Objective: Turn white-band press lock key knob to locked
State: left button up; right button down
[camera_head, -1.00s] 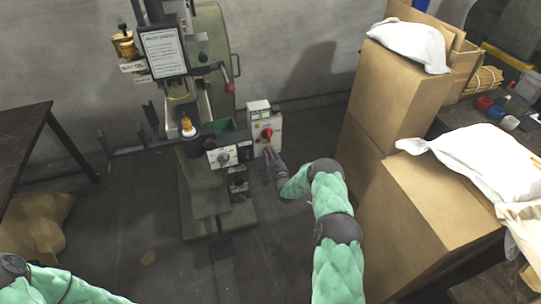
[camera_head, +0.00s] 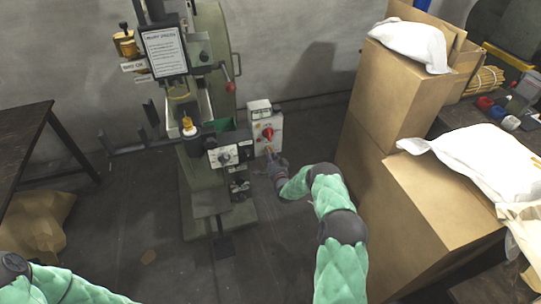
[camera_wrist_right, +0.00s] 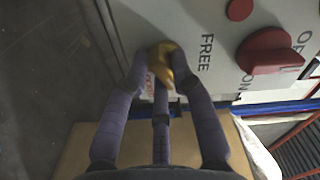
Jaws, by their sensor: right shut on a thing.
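A brass-coloured key knob (camera_wrist_right: 166,58) sits on a pale control panel in the right wrist view. The word FREE is printed just to its right, and a partly hidden red-lettered label (camera_wrist_right: 149,86) is just below it. My right gripper (camera_wrist_right: 161,74) has its fingers closed around the knob, which hides part of it. In the head view my right gripper (camera_head: 271,155) is at the lower part of the control box (camera_head: 258,113) beside the press (camera_head: 203,200); the knob is too small to make out there. My left gripper is out of view.
A red rotary switch (camera_wrist_right: 270,52) is right of the knob, with a red round button (camera_wrist_right: 239,9) above. Stacked cardboard boxes (camera_head: 375,110) stand close to my right arm. A dark table (camera_head: 27,150) is at left. The floor between is mostly clear.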

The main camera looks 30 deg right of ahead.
jog(key=m, duration=0.4)
jog(key=shift+a+m, duration=0.1)
jog(key=shift+m, duration=0.3)
jog(key=shift+f+m, duration=0.1)
jog(key=shift+m, duration=0.2)
jog(key=c, duration=1)
grip_release()
jog(key=shift+c, duration=0.2)
jog(key=shift+s, duration=0.15)
jog(key=v, duration=1.1)
jog(key=shift+s, duration=0.35)
jog(key=shift+a, duration=0.1)
